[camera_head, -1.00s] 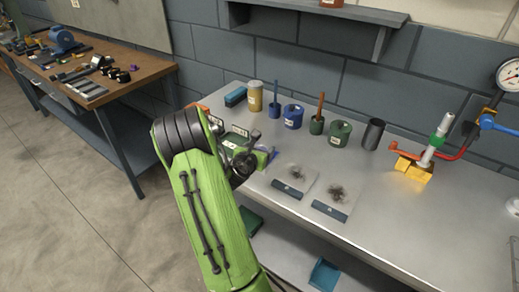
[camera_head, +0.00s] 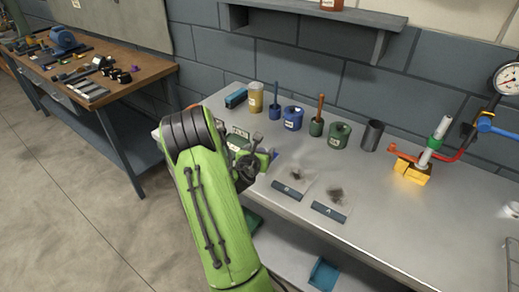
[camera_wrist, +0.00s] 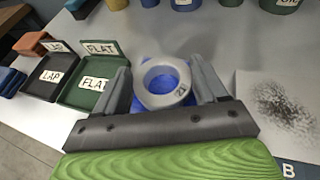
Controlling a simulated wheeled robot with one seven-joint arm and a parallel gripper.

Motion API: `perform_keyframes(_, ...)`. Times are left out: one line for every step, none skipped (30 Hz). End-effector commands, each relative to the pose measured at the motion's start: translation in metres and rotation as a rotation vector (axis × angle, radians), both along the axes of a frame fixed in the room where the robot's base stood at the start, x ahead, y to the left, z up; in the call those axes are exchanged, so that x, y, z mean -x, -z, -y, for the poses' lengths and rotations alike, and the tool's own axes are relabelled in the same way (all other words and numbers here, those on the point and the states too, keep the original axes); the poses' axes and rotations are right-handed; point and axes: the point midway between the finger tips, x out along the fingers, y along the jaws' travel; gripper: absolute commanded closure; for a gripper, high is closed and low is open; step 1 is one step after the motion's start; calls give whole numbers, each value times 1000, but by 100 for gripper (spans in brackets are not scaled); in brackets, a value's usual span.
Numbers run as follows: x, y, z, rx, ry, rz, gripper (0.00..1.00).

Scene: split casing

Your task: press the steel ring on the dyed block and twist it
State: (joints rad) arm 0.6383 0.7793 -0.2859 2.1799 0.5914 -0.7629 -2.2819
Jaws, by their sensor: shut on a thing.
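In the wrist view the grey steel ring (camera_wrist: 165,80) sits between the two fingers of my gripper (camera_wrist: 163,88), which is shut on it. It carries a small dark mark on its near side. The blue dyed block (camera_wrist: 147,117) shows below and around the ring; I cannot tell whether they touch. In the head view my gripper (camera_head: 250,160) is over the left part of the bench, partly behind my green arm. The ring cannot be made out there.
Trays marked FLAT (camera_wrist: 92,88) and LAP (camera_wrist: 48,77) lie left of the gripper. A smudged sheet (camera_wrist: 285,105) lies to the right. Blue (camera_head: 292,118) and green (camera_head: 339,136) pots stand behind. A yellow-based fixture (camera_head: 411,172) stands right on the steel bench (camera_head: 410,230).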

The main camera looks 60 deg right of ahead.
Motion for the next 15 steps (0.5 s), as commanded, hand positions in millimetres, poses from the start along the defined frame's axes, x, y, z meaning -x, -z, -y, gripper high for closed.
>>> perform_keyframes(3, 4, -2, -14, -2, -7, 77)
perform_keyframes(3, 4, -2, -14, -6, -7, 77)
perform_keyframes(3, 4, -2, -14, -12, -6, 77)
perform_keyframes(3, 4, -2, -15, -17, -7, 77)
perform_keyframes(3, 4, -3, -15, -21, -7, 77)
perform_keyframes(3, 4, -3, -15, -26, -6, 77)
perform_keyframes(3, 4, -3, -15, -29, -6, 77)
perform_keyframes(3, 4, -2, -15, -32, -7, 77)
perform_keyframes(3, 4, -2, -16, -35, -7, 77)
perform_keyframes(3, 4, -2, -17, -37, -7, 77)
perform_keyframes(3, 4, -2, -16, -41, -8, 77)
perform_keyframes(3, 5, -2, -16, -45, -7, 77)
perform_keyframes(3, 5, -2, -17, -48, -8, 77)
perform_keyframes(3, 5, -2, -18, -50, -9, 77)
perform_keyframes(3, 5, -2, -18, -54, -9, 77)
